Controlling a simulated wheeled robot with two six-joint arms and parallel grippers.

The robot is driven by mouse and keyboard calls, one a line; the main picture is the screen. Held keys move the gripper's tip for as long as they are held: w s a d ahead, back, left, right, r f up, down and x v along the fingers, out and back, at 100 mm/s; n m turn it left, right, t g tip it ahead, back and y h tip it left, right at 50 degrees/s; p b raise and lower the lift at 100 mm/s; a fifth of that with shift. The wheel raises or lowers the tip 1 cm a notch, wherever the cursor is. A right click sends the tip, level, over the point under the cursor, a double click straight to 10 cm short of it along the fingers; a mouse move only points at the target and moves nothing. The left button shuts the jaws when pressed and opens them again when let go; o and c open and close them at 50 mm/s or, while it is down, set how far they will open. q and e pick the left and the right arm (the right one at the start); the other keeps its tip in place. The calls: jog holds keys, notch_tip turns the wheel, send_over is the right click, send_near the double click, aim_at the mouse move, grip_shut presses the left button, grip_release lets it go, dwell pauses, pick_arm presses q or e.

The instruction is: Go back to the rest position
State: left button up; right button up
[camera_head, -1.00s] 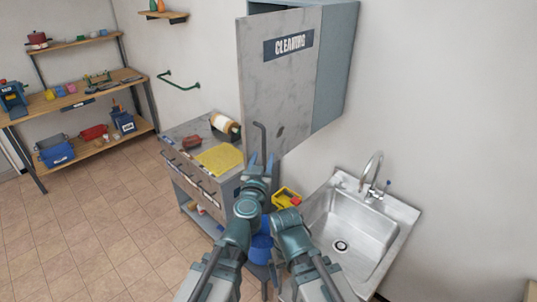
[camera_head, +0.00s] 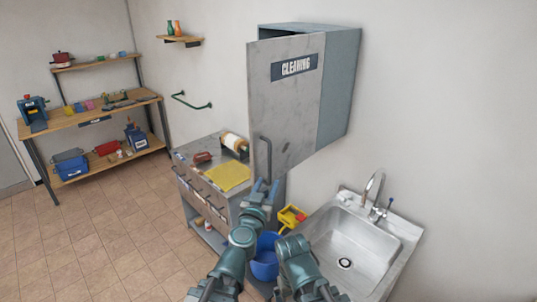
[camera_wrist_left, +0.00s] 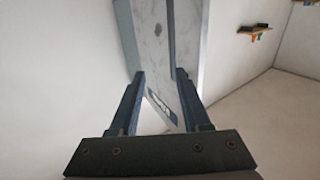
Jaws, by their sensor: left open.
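My left gripper (camera_head: 263,187) is open and empty in the head view, just below the handle (camera_head: 265,157) of the cleaning cabinet's door (camera_head: 285,100). In the left wrist view its two fingers (camera_wrist_left: 158,100) stand apart, with the labelled cabinet door (camera_wrist_left: 155,40) beyond them. The door looks slightly ajar, with a dark gap at its top. I cannot tell whether the gripper touches the handle. My right arm (camera_head: 300,265) shows at the bottom of the head view, but its fingers are not clearly visible.
A steel sink (camera_head: 350,240) is at the right. A drawer counter (camera_head: 205,190) with a yellow cloth (camera_head: 228,177) stands left of my left gripper. A blue bucket (camera_head: 265,258) and yellow wringer (camera_head: 291,216) are near my arms. Open tiled floor (camera_head: 100,230) lies left.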

pick_arm(q)
jog(key=s+f+m+g+h, duration=0.3)
jog(key=s+f+g, duration=0.3)
jog(key=f+g, duration=0.6)
jog(key=s+a+f+n+g+y, duration=0.5)
jog(key=s+a+f+y, duration=0.2)
jog(key=s+a+f, duration=0.55)
jog(key=s+d+f+m+b, duration=0.1)
jog(key=s+d+f+b, duration=0.1)
jog(key=d+f+b, duration=0.2)
jog(key=s+d+f+m+y+b, duration=0.1)
jog(key=s+d+f+m+b, duration=0.1)
jog(key=d+f+b, duration=0.3)
notch_tip(320, 180, down, 5)
jog(key=b, duration=0.7)
jog(key=shift+s+d+r+g, duration=0.2)
jog(key=shift+s+g, duration=0.2)
